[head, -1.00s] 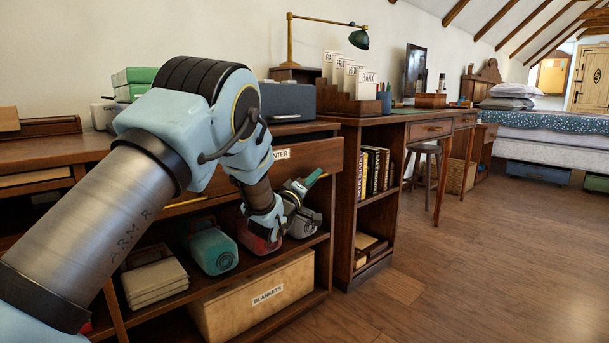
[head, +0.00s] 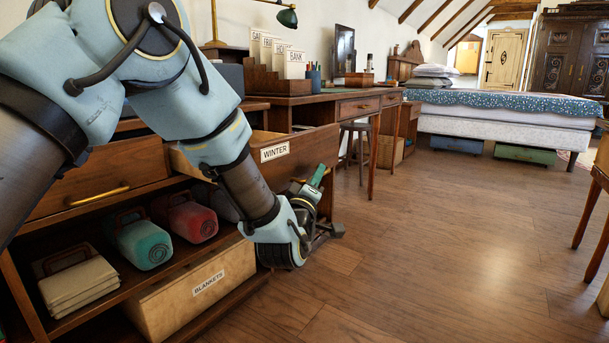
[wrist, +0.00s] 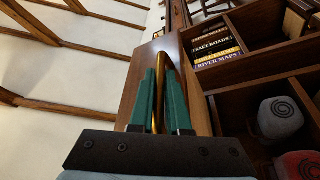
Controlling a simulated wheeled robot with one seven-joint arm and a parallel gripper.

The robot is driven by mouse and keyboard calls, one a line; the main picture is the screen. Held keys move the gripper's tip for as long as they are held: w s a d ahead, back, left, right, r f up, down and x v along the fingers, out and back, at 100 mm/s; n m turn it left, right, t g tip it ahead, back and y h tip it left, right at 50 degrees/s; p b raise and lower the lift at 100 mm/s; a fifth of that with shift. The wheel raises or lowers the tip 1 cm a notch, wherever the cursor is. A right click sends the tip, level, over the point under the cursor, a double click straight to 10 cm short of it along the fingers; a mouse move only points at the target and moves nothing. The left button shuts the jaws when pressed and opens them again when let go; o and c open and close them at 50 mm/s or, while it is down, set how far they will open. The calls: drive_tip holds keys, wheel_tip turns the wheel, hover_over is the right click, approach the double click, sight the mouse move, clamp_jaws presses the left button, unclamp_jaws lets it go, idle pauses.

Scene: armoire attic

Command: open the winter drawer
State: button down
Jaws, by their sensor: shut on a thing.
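The winter drawer (head: 310,158) stands pulled out from the dresser, its front panel well forward of the cabinet and its white WINTER label facing the room. In the wrist view its wooden front (wrist: 133,80) fills the middle. A brass bar handle (wrist: 160,62) runs between the two green fingers of my gripper (wrist: 161,74). The gripper is shut on this handle. In the head view my gripper (head: 317,177) is at the drawer front, partly hidden by my wrist. My arm covers part of the drawer, and its contents are not clear.
Below are a teal canister (head: 146,241), a red canister (head: 190,216), folded cloths (head: 78,283) and a BLANKETS box (head: 200,290). Another closed drawer (head: 95,180) is at left. A desk (head: 350,97) stands beyond. The wooden floor (head: 430,250) at right is open.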

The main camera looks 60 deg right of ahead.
drive_tip(key=shift+s, duration=0.1)
drive_tip(key=c, duration=1.2)
unclamp_jaws()
drive_tip(key=shift+o, duration=0.2)
drive_tip(key=p+v, duration=0.2)
drive_tip(key=v, duration=0.9)
